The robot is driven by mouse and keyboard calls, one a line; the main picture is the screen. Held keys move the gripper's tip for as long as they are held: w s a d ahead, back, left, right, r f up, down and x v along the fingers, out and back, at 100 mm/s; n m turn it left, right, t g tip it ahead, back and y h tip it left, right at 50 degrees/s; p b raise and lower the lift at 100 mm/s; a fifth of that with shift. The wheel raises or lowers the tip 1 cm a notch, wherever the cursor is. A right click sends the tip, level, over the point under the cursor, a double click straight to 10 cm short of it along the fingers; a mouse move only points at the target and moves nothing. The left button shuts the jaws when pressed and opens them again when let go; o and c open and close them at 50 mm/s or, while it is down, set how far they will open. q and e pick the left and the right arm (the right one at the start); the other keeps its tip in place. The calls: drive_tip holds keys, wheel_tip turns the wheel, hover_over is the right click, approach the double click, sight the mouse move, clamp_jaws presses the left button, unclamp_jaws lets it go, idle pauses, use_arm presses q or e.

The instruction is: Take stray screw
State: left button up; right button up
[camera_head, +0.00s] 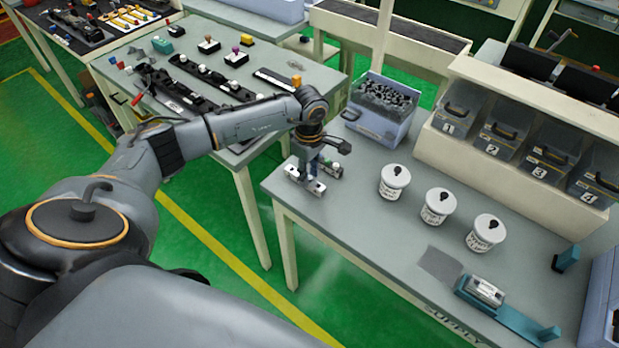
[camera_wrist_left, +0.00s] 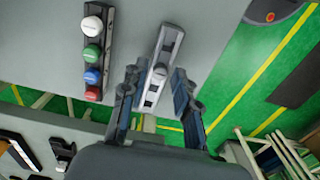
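My left gripper (camera_head: 308,170) points down over the near left corner of the grey worktable. In the left wrist view its two blue-grey fingers (camera_wrist_left: 156,98) are spread apart, one on each side of a silver slotted rail (camera_wrist_left: 166,52). The rail also shows below the gripper in the head view (camera_head: 318,187). A small round grey-white piece (camera_wrist_left: 158,76) sits on the rail between the fingers, with visible gaps at both sides. It may be the screw, but I cannot tell. My right gripper is not in view.
A dark bar with coloured knobs (camera_wrist_left: 92,50) lies beside the rail. Three white labelled tubs (camera_head: 437,206), a blue bin of dark parts (camera_head: 380,108) and numbered drawers (camera_head: 500,135) stand farther right. A teal fixture (camera_head: 508,312) sits near the front edge.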

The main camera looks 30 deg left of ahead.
use_arm(q)
clamp_jaws()
drive_tip(key=shift+r+p, duration=1.35)
drive_tip(key=shift+r, duration=1.2)
